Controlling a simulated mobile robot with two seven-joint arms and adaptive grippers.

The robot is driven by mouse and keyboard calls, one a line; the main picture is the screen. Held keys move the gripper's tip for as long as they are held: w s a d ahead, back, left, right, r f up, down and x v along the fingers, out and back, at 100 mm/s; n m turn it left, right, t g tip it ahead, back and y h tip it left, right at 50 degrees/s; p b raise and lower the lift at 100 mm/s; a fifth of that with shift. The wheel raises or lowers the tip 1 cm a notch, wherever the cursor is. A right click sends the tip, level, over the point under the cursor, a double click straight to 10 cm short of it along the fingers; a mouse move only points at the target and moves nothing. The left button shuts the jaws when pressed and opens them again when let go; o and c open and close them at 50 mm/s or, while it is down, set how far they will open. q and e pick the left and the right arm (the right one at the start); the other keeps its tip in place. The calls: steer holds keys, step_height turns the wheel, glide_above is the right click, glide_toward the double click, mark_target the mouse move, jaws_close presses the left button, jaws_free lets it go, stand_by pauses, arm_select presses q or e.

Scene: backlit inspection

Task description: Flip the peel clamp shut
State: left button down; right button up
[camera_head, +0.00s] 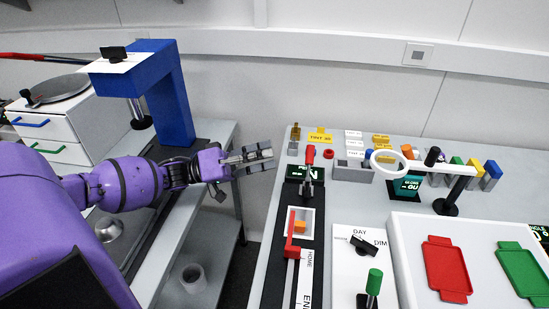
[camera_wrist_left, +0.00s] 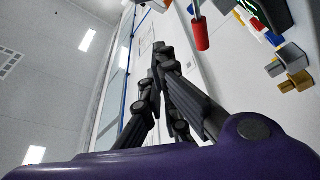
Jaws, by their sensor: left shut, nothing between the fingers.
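The peel clamp seems to be the red-handled lever (camera_head: 310,156) on the long black fixture. Its red grip stands up, with a grey metal part below it. The red handle also shows in the left wrist view (camera_wrist_left: 201,34), near the top. My left gripper (camera_head: 271,152) is shut and empty, to the left of the red handle and apart from it, over the gap between the two benches. Its closed fingers (camera_wrist_left: 159,48) show in the left wrist view. My right gripper is not in view.
A red slider (camera_head: 291,249) and an orange block (camera_head: 299,227) lie nearer on the same fixture. A magnifier ring (camera_head: 388,160) on an arm stands to the right. A blue press frame (camera_head: 170,95) stands on the left bench. A white tray (camera_head: 405,225) holds red and green plates.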

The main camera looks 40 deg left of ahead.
arm_select(q)
step_height(320, 180, up, 2)
steer(key=r+p, duration=0.1)
steer(key=p, duration=0.1)
glide_above(309, 169)
steer(key=r+v, duration=0.1)
steer(key=v, duration=0.2)
steer(key=s+f, duration=0.3)
steer(key=f, duration=0.1)
steer(key=shift+s+d, duration=0.1)
steer(key=shift+d, duration=0.15)
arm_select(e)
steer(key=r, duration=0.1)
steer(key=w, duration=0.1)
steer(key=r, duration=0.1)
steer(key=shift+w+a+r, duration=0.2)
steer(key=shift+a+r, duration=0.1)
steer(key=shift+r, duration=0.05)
arm_select(q)
steer(key=shift+s+f+m, duration=0.1)
steer(key=shift+m, duration=0.2)
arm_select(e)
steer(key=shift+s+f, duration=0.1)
